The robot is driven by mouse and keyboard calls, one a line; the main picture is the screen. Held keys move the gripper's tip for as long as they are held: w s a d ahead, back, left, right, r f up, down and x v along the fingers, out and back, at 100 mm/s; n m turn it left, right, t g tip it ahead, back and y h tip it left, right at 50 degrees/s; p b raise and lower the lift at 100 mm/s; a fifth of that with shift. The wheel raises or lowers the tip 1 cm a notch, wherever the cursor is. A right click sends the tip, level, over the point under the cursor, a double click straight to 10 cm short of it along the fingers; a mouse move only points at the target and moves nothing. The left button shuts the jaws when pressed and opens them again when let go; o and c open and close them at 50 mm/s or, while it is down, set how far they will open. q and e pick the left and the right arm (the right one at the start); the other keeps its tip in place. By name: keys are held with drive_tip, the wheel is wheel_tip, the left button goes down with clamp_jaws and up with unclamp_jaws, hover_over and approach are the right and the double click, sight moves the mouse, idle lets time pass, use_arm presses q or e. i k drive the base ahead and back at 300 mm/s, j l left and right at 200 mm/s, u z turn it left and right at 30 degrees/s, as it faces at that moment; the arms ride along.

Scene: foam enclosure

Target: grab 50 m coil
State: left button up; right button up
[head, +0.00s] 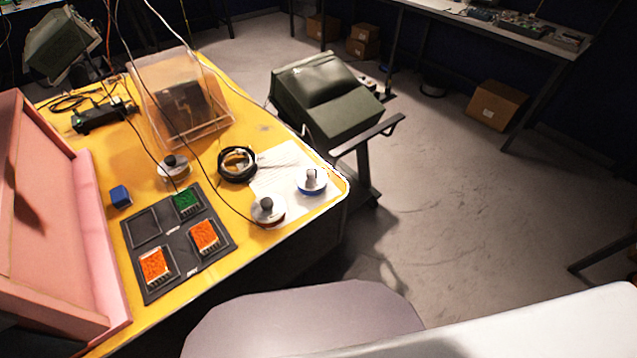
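A dark coil of cable (237,164) lies on the yellow table (185,288), beside a white sheet. Its middle is open and pale, and I cannot read any length marking on it. Three round pieces with grey knobs stand near it: one white (174,170) to its left, one with a reddish rim (267,211) below it, and one with a blue rim (311,183) on the sheet to its right. Neither of my grippers shows in the head view.
A black tray (188,243) holds orange and green blocks. A blue block (120,196), a clear box (178,98) and a pink foam enclosure (75,200) share the table. Thin cables hang across the view.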

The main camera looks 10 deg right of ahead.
sight(269, 211)
drive_tip(key=l+u, duration=1.1)
drive_tip(key=u, duration=0.2)
drive_tip(key=k+l+u, duration=0.15)
drive_tip(key=l+u, duration=0.25)
drive_tip(key=k+l+u, duration=0.2)
drive_tip(key=u, duration=0.25)
